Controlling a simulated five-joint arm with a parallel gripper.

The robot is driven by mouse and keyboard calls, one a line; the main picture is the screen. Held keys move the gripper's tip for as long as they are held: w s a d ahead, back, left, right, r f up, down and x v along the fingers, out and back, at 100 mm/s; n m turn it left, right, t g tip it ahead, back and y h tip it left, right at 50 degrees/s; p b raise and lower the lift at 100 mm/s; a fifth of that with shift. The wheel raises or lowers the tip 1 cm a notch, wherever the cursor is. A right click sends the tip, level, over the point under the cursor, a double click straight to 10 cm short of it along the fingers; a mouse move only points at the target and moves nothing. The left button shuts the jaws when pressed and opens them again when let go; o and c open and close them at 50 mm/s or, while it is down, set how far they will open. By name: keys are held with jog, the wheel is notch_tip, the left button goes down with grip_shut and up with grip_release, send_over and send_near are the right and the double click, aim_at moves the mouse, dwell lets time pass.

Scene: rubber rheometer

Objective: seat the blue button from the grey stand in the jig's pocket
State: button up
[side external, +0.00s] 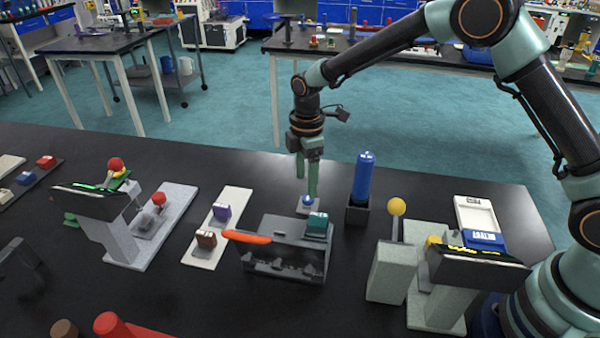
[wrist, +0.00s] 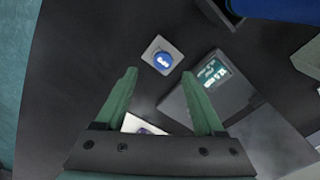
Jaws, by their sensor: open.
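The blue button (side external: 307,200) sits on the small light grey stand (side external: 306,209) on the black bench. In the wrist view the button (wrist: 162,60) lies on the square stand (wrist: 155,44) just beyond my fingertips. My gripper (side external: 307,190) points down above the stand, its green fingers apart; in the wrist view (wrist: 160,74) nothing is between them. I cannot tell for certain which fixture is the jig. No pocket is clearly visible.
A blue cylinder (side external: 363,178) stands upright in a black holder (side external: 357,213) right of the gripper. A white plate (side external: 200,252) with purple and brown blocks lies left. A pale machine (side external: 390,272) with a yellow ball (side external: 397,207) stands right. Bench behind the stand is clear.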

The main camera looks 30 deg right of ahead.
aim_at(307, 198)
jog(key=f, duration=0.4)
jog(key=shift+s, duration=0.2)
grip_shut()
notch_tip(307, 198, up, 19)
jog(key=s+a+n, duration=0.6)
jog(key=a+n, duration=0.3)
jog(key=a, duration=0.3)
jog(key=f, duration=1.4)
jog(key=shift+s+d+f, duration=0.15)
jog(key=shift+d+f, duration=0.05)
jog(key=shift+f, duration=2.3)
